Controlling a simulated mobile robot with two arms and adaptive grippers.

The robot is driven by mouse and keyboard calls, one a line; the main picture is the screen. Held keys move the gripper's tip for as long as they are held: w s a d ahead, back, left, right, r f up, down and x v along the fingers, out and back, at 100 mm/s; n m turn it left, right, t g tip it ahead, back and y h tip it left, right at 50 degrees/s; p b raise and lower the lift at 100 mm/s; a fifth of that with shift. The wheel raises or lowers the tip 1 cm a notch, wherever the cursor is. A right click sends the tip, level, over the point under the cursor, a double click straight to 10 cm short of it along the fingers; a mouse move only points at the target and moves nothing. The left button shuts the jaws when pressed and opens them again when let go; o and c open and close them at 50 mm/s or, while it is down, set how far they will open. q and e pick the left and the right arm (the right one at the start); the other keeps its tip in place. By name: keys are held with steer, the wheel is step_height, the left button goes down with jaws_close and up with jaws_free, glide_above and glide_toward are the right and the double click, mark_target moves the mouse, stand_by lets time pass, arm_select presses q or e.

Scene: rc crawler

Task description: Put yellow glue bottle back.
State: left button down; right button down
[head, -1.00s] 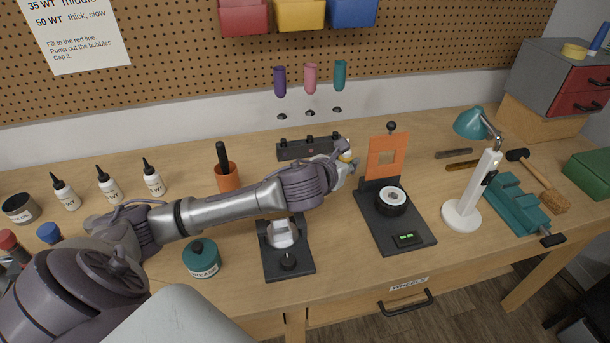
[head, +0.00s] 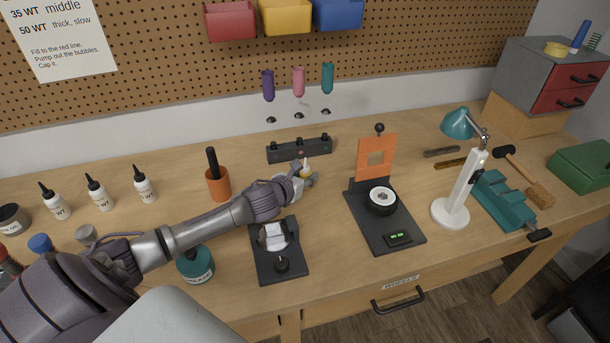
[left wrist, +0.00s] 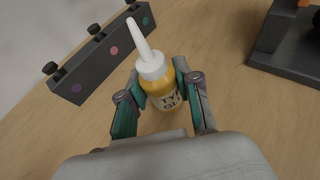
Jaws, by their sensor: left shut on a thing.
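The yellow glue bottle (left wrist: 162,95) has a white cap and a long white nozzle. In the left wrist view it stands between the fingers of my left gripper (left wrist: 160,100), which is shut on it. The bottle is slightly tilted in that picture, and its label is partly hidden by a finger. In the head view the left gripper (head: 300,185) is at mid-table, in front of the black rack, and the bottle (head: 305,170) shows only as a small yellow and white bit. I cannot tell whether the bottle touches the table. My right gripper is not in view.
The black rack (head: 285,152) with knobs stands behind the gripper; it also shows in the left wrist view (left wrist: 75,85). To the right is the orange and black wheel stand (head: 410,218). An orange cup (head: 217,188) and several white bottles (head: 96,192) stand left.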

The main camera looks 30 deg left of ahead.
arm_select(q)
steer(key=c, duration=0.8)
jaws_free()
steer(key=shift+f, duration=0.1)
steer(key=shift+s, duration=0.1)
steer(key=b+v, duration=0.1)
steer(key=v, duration=0.9)
steer(key=shift+s, duration=0.2)
steer(key=shift+s+r, duration=0.5)
steer(key=shift+s, duration=0.15)
